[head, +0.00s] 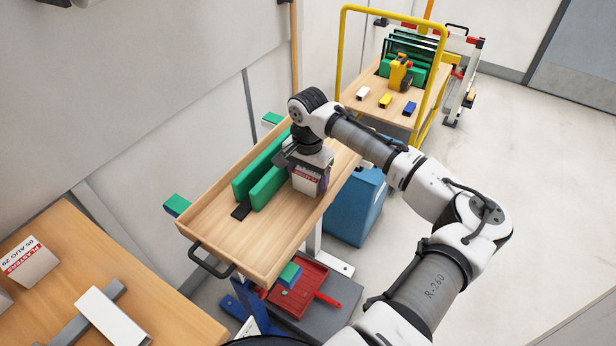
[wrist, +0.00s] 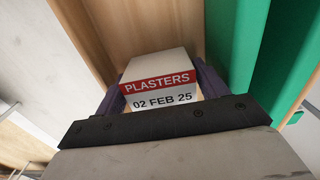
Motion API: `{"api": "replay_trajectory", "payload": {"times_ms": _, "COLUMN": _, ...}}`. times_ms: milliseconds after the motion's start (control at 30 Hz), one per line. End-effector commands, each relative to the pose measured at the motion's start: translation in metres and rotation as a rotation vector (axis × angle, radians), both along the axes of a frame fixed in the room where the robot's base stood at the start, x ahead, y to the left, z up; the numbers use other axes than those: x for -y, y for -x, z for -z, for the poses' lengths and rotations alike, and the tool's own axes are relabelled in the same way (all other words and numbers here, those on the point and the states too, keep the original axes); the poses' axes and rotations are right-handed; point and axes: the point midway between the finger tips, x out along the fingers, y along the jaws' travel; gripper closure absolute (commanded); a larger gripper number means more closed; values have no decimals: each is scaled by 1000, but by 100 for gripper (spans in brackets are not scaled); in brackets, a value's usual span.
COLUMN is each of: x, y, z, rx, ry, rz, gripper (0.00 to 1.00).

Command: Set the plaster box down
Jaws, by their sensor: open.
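The plaster box (head: 307,181) is white with a red band and stands on the wooden tray top of the cart (head: 212,228), beside the green padded rails. In the wrist view the plaster box (wrist: 158,82) shows its red "PLASTERS" band and the date "02 FEB 25". My gripper (head: 308,172) is over the box, with its purple fingers (wrist: 160,88) on either side of it. The jaws are open; any small gap between fingers and box is hard to see. The box's lower part is hidden in the wrist view.
Two green rails (head: 262,178) run along the tray to the left of the box. Another plaster box (head: 30,262) stands on a wooden table at lower left. A yellow-framed trolley (head: 385,95) holds small blocks behind. Bare tray lies in front of the box.

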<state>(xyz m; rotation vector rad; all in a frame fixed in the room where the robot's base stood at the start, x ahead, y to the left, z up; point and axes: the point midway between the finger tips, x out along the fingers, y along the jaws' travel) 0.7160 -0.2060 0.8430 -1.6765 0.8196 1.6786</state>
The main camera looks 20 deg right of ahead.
Motion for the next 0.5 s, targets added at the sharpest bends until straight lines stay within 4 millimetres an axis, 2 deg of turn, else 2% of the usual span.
{"api": "replay_trajectory", "payload": {"times_ms": 167, "x": 0, "y": 0, "z": -25, "rx": 4, "ry": 0, "rz": -1, "gripper": 28}}
{"api": "replay_trajectory", "payload": {"times_ms": 500, "x": 0, "y": 0, "z": -96, "rx": 3, "ry": 0, "rz": -2, "gripper": 28}}
